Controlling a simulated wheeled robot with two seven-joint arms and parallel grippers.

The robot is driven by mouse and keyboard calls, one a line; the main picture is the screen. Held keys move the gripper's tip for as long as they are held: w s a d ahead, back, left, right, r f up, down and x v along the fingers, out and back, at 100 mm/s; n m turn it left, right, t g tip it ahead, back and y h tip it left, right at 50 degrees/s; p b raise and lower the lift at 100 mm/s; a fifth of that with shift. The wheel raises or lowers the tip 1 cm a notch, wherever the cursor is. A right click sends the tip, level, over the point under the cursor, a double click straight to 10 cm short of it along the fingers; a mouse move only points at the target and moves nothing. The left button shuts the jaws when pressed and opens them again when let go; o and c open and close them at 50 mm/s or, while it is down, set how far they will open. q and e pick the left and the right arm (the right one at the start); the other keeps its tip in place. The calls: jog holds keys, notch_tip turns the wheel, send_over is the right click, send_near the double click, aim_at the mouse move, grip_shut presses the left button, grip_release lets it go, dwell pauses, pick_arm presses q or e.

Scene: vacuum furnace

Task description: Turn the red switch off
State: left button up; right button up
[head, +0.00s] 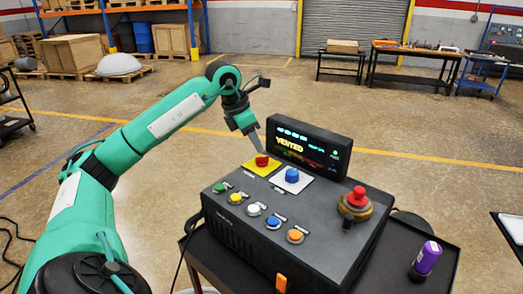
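The red switch (262,160) is a small red knob on a yellow plate (254,170), at the back left of a dark control box (282,222). My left gripper (258,149) points down at it from above, its fingertips at or just over the knob. Only one narrow grey finger shape shows, so I cannot tell contact or finger gap. A blue knob (292,175) on a white plate sits just right of it. A display (306,147) behind reads "VENTED". My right gripper is not in view.
A larger red knob (358,193) on a brass base stands at the box's right. Green, yellow, white, blue and orange buttons line the front. A purple-capped bottle (427,258) stands on the dark cart top (395,270). Open floor lies behind.

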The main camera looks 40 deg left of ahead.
aim_at(263, 157)
pick_arm(q)
jog(key=p+x, duration=0.1)
jog(key=x, duration=0.4)
grip_shut()
